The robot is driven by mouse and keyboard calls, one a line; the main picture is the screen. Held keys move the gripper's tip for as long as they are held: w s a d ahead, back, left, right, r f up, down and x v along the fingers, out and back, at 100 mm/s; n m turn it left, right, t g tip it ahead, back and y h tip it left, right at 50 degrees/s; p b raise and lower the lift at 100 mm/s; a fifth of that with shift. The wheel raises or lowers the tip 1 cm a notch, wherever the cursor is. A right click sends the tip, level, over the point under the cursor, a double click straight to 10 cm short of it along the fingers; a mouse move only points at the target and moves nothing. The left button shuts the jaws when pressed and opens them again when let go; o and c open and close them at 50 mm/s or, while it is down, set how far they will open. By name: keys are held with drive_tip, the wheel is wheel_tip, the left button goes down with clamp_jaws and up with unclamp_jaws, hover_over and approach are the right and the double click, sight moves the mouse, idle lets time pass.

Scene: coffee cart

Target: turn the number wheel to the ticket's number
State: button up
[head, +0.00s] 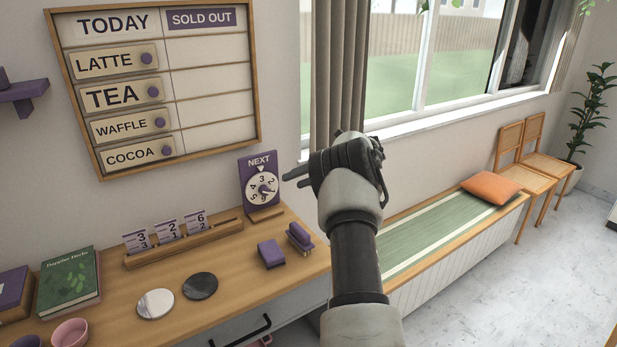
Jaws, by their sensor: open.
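The number wheel (262,188) is a white dial with a dark knob on an upright purple stand marked NEXT, at the back right of the counter. A white triangle above it points down; the 3 appears near the top, though the digits are small. Three ticket cards stand in a wooden rack: a left card (137,240) with a 3, a middle card (167,231) with a 2 and a right card (196,222) with a 6. Smaller print is unclear. My gripper (292,180) is open, its fingers pointing left, just right of the stand in the picture. I see no contact with the wheel.
The wooden counter (225,285) holds a purple block (271,253), a purple-handled stamp or brush (299,237), two discs (200,286), a green book (68,280) and pink cups (70,333). A menu board (155,80) hangs above. A bench (440,240) stands right.

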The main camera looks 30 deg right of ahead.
drive_tip(key=shift+v, duration=2.15)
drive_tip(key=w+r+m+t+h+p, duration=0.1)
drive_tip(key=w+r+m+t+h, duration=0.15)
drive_tip(key=r, duration=0.55)
drive_tip(key=w+r+m+t+h, duration=0.15)
drive_tip(key=r+m, duration=0.25)
drive_tip(key=r, duration=0.4)
drive_tip(key=w+r+m+t+h+p, duration=0.1)
drive_tip(key=r+m+t, duration=0.15)
drive_tip(key=r, duration=0.55)
drive_tip(key=s+a+r+m+h+p, duration=0.1)
drive_tip(key=s+a+r+m+h, duration=0.3)
drive_tip(key=s+r+m+h, duration=0.5)
drive_tip(key=s+a+f+m+g+y+p, duration=0.1)
drive_tip(key=s+a+f+m+g+y, duration=0.1)
drive_tip(key=s+a, duration=0.7)
drive_tip(key=s+a+f+m+g+y+p, duration=0.1)
drive_tip(key=s+a+f+m+g+y, duration=0.2)
drive_tip(key=s, duration=1.2)
drive_tip(key=s+a+f+m+g+y+p, duration=0.1)
drive_tip(key=s+a+f+m+g+y, duration=0.1)
drive_tip(key=s+a+f+m+g, duration=0.3)
drive_tip(key=s+a+f+m, duration=0.4)
drive_tip(key=s+a, duration=0.3)
drive_tip(key=a, duration=0.3)
drive_tip(key=shift+s+a+f+m, duration=0.25)
drive_tip(key=shift+s+m, duration=0.15)
drive_tip(key=shift+m, duration=0.3)
